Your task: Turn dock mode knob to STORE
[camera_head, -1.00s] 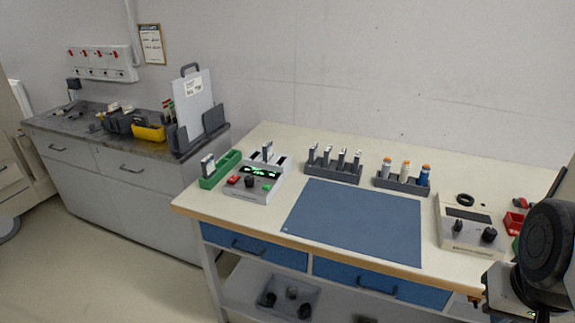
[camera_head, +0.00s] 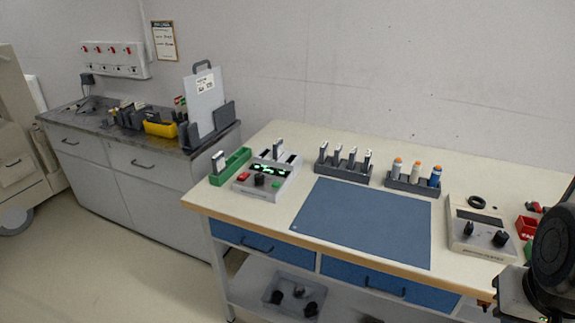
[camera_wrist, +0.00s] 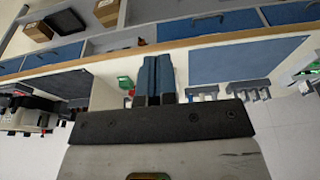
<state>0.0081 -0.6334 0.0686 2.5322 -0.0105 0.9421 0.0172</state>
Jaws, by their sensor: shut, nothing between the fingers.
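A grey-white dock unit (camera_head: 268,178) with a lit green display stands on the bench's left part, with a black knob (camera_head: 259,181) between a red and a green button. Its label and pointer are too small to read. A second white unit (camera_head: 480,228) at the bench's right carries two black knobs (camera_head: 501,239); I cannot tell which unit holds the dock mode knob. My gripper (camera_wrist: 160,62) shows in the wrist view, its two blue fingers shut together and empty, apart from both units. It is not visible in the head view, where my arm fills the right edge.
A blue mat (camera_head: 365,222) lies clear mid-bench. Behind it stand a dark rack of upright modules (camera_head: 343,170) and a rack of bottles (camera_head: 410,184). A green tray (camera_head: 231,167) sits beside the dock unit. Red bins (camera_head: 527,227) are at right. A grey cabinet (camera_head: 145,170) stands left.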

